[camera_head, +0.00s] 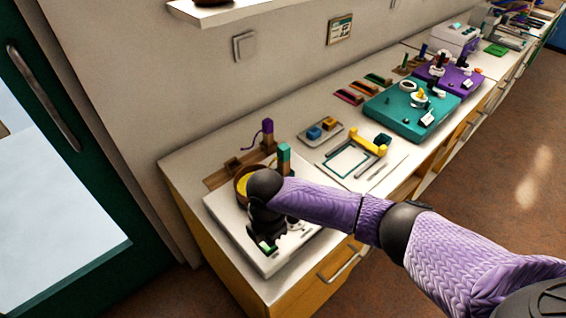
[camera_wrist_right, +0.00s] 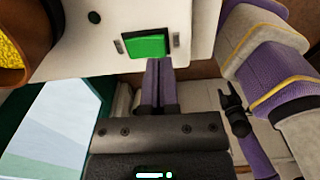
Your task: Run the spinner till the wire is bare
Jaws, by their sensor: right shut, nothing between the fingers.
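The spinner is a brown bowl (camera_head: 240,190) with yellow beads (camera_head: 244,183), on a white base (camera_head: 232,228). The bowl's side (camera_wrist_right: 48,28) and the base (camera_wrist_right: 85,50) also show in the right wrist view. A green button (camera_wrist_right: 147,46) is set in the base's front part. My right gripper (camera_head: 266,241) is shut and empty over this front part. In the wrist view its fingertips (camera_wrist_right: 160,64) are close to the button's lower edge; contact cannot be told. A dark forked piece (camera_wrist_right: 232,100), perhaps my left gripper, shows at right there. My arm and hand hide part of the bowl; I cannot make out the wire on it.
A purple-topped post (camera_head: 267,128) with a thin purple strand and a teal-topped post (camera_head: 284,153) stand behind the bowl. A small tray (camera_head: 319,132), a yellow tool (camera_head: 372,143) and a teal board (camera_head: 405,112) lie further right along the counter.

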